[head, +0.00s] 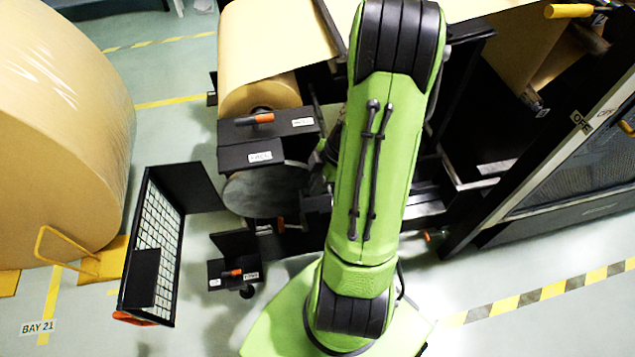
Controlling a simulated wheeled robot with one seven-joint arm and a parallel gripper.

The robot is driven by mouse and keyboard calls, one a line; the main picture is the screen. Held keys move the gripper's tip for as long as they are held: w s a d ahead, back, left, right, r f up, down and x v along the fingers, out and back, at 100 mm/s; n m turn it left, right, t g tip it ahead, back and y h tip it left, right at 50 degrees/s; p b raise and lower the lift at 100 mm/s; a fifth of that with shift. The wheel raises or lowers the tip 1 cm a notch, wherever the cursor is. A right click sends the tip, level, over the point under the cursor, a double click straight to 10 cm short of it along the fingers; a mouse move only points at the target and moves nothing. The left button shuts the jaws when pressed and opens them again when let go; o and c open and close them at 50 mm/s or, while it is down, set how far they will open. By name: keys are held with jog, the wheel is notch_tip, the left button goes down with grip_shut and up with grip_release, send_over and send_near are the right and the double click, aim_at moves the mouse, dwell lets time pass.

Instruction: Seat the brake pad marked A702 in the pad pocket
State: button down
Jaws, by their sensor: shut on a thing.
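My green arm runs down the middle of the head view and covers part of the machine. My gripper is hidden behind the arm, so neither its fingers nor anything in them shows. I cannot make out a brake pad marked A702 in this view. A dark round disc (265,193) shows at the machine's left side, below a black housing (252,154) with white labels too small to read. I cannot tell which part is the pad pocket; it may be hidden by the arm.
A large kraft roll (60,130) stands at the left beside a yellow rail (65,250). A black mesh-panelled frame (157,238) and a small black bracket (236,262) with an orange handle stand left of my base. A kraft web (275,40) lies at the top. Floor is clear lower right.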

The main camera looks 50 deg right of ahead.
jog(key=shift+f, duration=0.2)
jog(key=c, duration=1.2)
grip_release()
jog(key=shift+o, duration=0.4)
jog(key=p+v, duration=0.4)
jog(key=v, duration=1.2)
jog(key=shift+p, duration=0.3)
jog(key=shift+a, duration=0.1)
